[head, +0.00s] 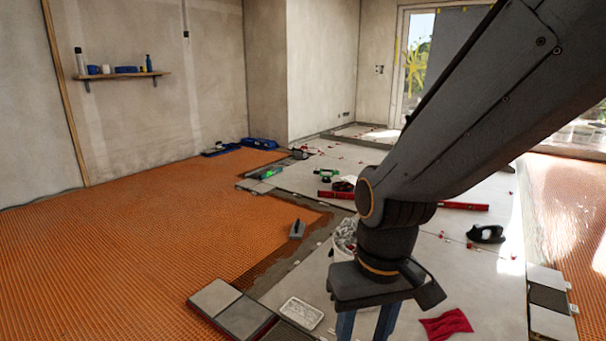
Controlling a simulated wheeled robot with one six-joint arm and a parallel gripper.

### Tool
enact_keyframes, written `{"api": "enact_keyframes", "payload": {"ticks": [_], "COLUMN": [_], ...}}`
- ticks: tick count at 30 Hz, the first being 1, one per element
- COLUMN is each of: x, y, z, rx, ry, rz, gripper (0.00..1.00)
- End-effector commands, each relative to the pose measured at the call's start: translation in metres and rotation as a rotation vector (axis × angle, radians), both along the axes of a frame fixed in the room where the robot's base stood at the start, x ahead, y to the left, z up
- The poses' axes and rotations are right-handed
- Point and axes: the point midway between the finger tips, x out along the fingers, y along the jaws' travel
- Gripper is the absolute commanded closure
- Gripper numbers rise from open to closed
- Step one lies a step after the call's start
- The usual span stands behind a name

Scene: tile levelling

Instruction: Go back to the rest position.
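My arm comes in from the upper right and bends down at its wrist. My gripper (367,325) hangs at the bottom centre, pointing down over the tiled floor. Its two blue fingers stand apart with a gap between them. The fingertips are cut off by the bottom edge, and I see nothing held in the visible part of the gap. The arm and wrist hide part of the floor behind them.
Orange matting (130,235) covers the left floor; grey tiles (285,285) lie in the middle. A trowel (297,229), red cloth (446,325), white tray (301,313), black tool (486,234) and tile stacks (215,298) lie around.

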Motion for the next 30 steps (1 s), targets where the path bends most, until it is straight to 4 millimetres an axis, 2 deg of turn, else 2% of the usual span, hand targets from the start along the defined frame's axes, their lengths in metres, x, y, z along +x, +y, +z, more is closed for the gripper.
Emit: {"api": "enact_keyframes", "payload": {"ticks": [1,3,12,18,23,30], "x": [-0.003,-0.004,-0.013,-0.02,-0.024,-0.024], "y": [-0.008,-0.018,-0.062,-0.087,-0.096,-0.099], "z": [0.018,0.031,0.085,0.114,0.124,0.124], "rx": [-0.006,-0.011,-0.035,-0.046,-0.05,-0.052], "ry": [0.005,0.007,0.019,0.028,0.032,0.032], "rz": [-0.022,-0.047,-0.156,-0.217,-0.243,-0.25], "gripper": [0.57,0.57,0.57,0.57,0.57,0.57]}}
